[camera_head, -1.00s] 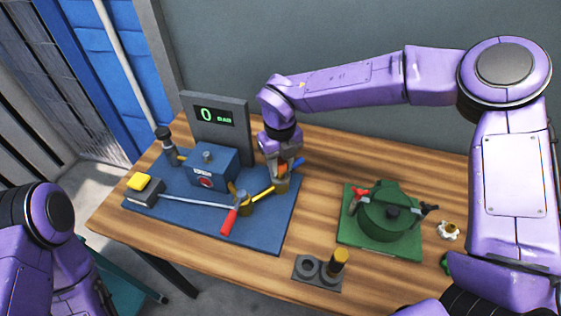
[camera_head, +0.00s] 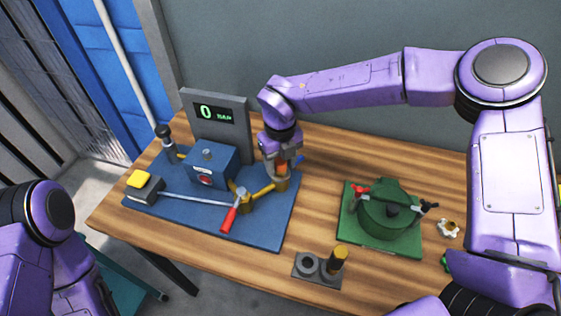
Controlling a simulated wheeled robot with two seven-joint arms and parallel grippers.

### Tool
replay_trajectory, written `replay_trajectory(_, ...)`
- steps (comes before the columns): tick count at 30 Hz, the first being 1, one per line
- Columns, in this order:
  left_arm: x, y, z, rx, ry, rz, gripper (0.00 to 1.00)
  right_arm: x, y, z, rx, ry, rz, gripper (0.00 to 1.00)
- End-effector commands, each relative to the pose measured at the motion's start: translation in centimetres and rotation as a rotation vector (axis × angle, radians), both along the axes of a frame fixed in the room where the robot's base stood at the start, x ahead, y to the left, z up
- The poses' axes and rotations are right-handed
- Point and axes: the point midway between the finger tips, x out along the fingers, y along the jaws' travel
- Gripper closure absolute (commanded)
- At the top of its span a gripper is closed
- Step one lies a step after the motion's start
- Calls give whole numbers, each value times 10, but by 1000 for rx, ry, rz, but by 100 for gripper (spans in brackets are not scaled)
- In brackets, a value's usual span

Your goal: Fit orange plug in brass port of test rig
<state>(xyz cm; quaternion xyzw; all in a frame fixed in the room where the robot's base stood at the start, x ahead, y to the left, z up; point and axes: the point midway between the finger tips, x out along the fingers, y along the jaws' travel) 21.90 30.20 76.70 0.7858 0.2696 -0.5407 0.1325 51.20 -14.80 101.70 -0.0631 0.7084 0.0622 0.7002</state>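The test rig is a blue base plate (camera_head: 268,232) with a blue block (camera_head: 211,166), a gauge display (camera_head: 220,119) reading 0 bar, and a red-handled lever (camera_head: 230,218). The brass port (camera_head: 282,184) stands at the plate's right side, at the end of a brass pipe. My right gripper (camera_head: 282,168) points down right above the port, shut on the orange plug (camera_head: 281,168). The plug shows between the fingers, its lower end at the port's mouth. I cannot tell how far it sits inside. Only my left arm shows at the lower left; its gripper is out of view.
A green pot-like fixture (camera_head: 385,212) with red and black handles stands right of the rig. A grey two-hole holder (camera_head: 307,267) with a brass-topped cylinder (camera_head: 338,258) sits at the front. A small blue piece (camera_head: 299,160) lies behind my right gripper. Bare wood separates them.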

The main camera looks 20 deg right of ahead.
Motion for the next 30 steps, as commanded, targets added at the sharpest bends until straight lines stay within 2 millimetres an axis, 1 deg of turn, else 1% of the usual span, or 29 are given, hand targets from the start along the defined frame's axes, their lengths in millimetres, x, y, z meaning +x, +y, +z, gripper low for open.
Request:
replay_trajectory(8,0,0,0,0,0,0,38,0,0,0,0,0,0,36)
replay_trajectory(11,0,0,-3,0,0,0,38,1,0,4,-1,-2,-1,36)
replay_trajectory(14,0,0,-9,0,0,0,38,2,0,20,1,-6,-1,36)
replay_trajectory(21,0,0,-22,0,0,0,38,2,0,77,1,-4,-2,36)
replay_trajectory(24,0,0,-24,0,0,0,38,2,1,94,0,-2,-1,36)
replay_trajectory(27,0,0,-25,0,0,0,38,1,0,103,0,-1,-1,36)
replay_trajectory(30,0,0,-25,0,0,0,38,1,0,106,0,0,0,36)
